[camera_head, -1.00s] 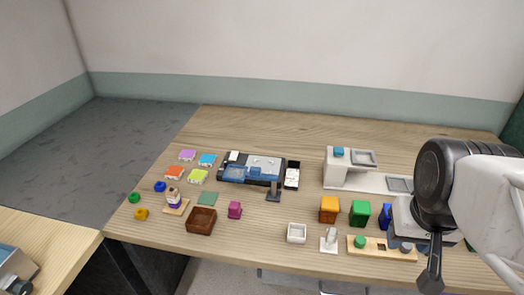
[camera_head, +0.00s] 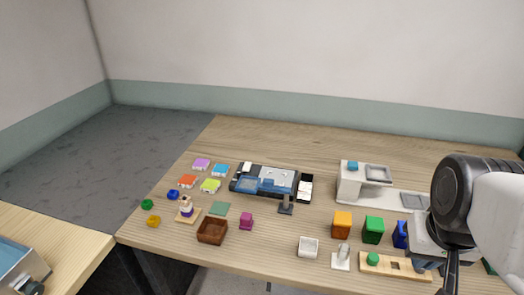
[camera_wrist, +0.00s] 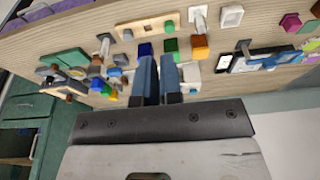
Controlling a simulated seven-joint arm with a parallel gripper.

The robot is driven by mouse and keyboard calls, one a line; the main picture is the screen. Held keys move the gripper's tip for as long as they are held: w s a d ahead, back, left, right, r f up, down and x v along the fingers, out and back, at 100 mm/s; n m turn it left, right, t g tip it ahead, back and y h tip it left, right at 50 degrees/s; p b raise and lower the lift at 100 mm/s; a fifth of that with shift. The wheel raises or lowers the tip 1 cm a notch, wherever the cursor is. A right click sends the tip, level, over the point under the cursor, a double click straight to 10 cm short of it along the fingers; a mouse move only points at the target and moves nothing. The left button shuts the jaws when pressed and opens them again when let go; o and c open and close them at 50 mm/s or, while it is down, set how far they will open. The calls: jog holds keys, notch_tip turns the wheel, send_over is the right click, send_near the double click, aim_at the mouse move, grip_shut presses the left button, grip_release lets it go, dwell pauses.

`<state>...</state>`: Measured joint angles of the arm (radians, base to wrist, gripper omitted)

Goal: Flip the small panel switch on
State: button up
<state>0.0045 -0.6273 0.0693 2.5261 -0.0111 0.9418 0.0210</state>
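A small white plate with an upright white lever (camera_head: 341,257) stands near the table's front edge and looks like the panel switch. It also shows at the top of the wrist view (camera_wrist: 199,17). Whether its lever is on or off is too small to tell. My gripper (camera_head: 450,272) is at the right front of the table, to the right of this switch and apart from it. In the wrist view its two blue fingers (camera_wrist: 158,58) are close together with nothing seen between them.
A wooden strip with a green knob (camera_head: 373,259) lies between the switch and my gripper. Orange (camera_head: 342,225) and green (camera_head: 373,230) blocks stand behind. A white cup (camera_head: 308,247) is left of the switch. A brown box (camera_head: 212,230) and coloured pieces are farther left.

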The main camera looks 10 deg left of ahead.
jog(key=shift+w+a+r, duration=0.2)
jog(key=shift+w+r, duration=0.1)
jog(key=shift+w, duration=0.4)
grip_shut()
jog(key=w+a+r, duration=0.2)
jog(key=w+a, duration=0.1)
jog(key=w, duration=0.4)
jog(key=w+a+r, duration=0.2)
jog(key=w+a, duration=0.1)
jog(key=w, duration=0.5)
send_over(248, 163)
jog(key=s, duration=0.3)
jog(key=s+x, duration=0.2)
jog(key=x, duration=1)
jog(key=shift+s+a+f+g, duration=0.25)
jog(key=shift+f+g, duration=0.15)
jog(key=shift+f, duration=0.15)
jog(key=f, duration=0.4)
jog(key=w+f, duration=0.1)
jog(key=f, duration=0.4)
jog(key=w+f, duration=0.1)
jog(key=f, duration=0.3)
jog(key=shift+w+f, duration=0.1)
jog(key=shift+f, duration=0.25)
jog(key=shift+d, duration=0.1)
